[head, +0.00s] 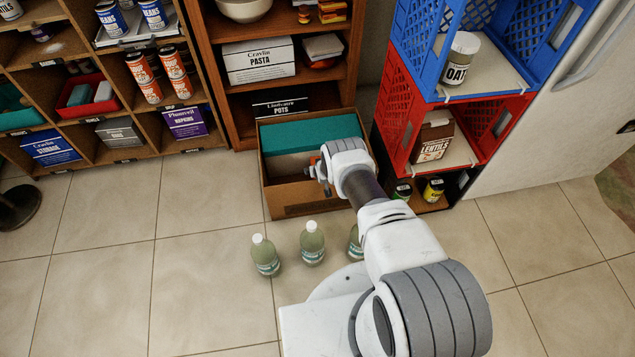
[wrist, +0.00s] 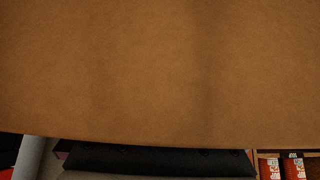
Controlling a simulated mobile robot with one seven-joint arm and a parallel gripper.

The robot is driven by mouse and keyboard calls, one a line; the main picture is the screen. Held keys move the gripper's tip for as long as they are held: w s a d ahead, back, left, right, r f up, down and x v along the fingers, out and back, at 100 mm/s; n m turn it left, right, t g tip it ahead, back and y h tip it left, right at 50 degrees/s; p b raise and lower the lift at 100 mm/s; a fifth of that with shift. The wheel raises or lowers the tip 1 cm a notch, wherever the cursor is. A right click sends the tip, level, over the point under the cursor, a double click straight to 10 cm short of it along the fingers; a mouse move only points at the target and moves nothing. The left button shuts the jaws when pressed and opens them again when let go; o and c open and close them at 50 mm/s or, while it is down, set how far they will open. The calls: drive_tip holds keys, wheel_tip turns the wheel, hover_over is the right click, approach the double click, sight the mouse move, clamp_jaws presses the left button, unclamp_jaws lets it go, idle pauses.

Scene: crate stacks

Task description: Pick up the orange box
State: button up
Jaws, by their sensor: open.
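No whole orange box shows clearly. A small orange-red patch (head: 314,161) shows beside my gripper (head: 322,174) in the head view; I cannot tell whether it is a box or part of the gripper. My gripper is open, over the open cardboard carton (head: 292,209) on the floor. My wrist partly hides it and the carton's right side. In the wrist view a plain brown surface (wrist: 160,70) fills most of the picture, very close; what it belongs to is unclear. Small orange-and-yellow packages (head: 331,10) sit on the upper brown shelf.
A teal panel (head: 312,133) lies in the carton's back. Green bottles (head: 312,243) stand in front of it. Blue (head: 407,45) and red (head: 397,115) crates are stacked to the right. Shelves stand behind and left.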

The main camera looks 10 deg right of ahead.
drive_tip(key=shift+w+f+b, duration=0.3)
drive_tip(key=shift+w+f, duration=0.15)
drive_tip(key=shift+f, duration=0.1)
clamp_jaws()
drive_tip(key=shift+r, duration=0.1)
